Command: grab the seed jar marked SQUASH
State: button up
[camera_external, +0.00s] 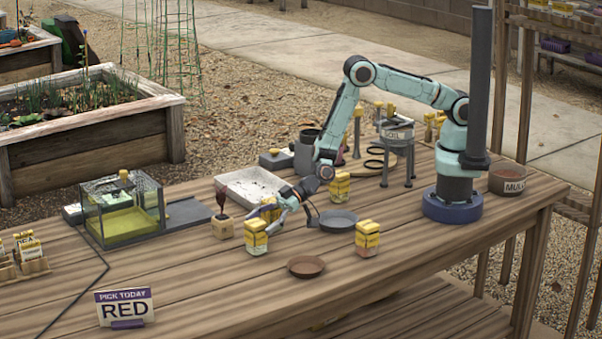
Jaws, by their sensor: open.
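Several small jars with yellow lids and pale, yellow and reddish labels stand on the wooden table. One jar (256,238) is just left of my gripper (292,219), and another jar (269,210) is close behind it. A third jar (367,239) stands to the right, and one more jar (340,188) is behind the arm's wrist. The label words are too small to read, so I cannot tell which jar is marked SQUASH. My gripper is open, low over the table, and seems to hold nothing. I cannot tell whether a finger touches the left jar.
A grey dish (338,222) and a brown saucer (306,267) lie near my gripper. A pale tray (250,187), a wooden block with a dark-handled tool (222,226) and a glass tank (124,210) are left. A sign reading PICK TODAY RED (125,308) stands at the front left.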

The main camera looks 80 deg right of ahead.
jog(key=shift+w+a+f, duration=0.3)
jog(key=shift+w+a, duration=0.15)
jog(key=shift+a, duration=0.05)
jog(key=c, duration=1.3)
jog(key=shift+r, duration=0.15)
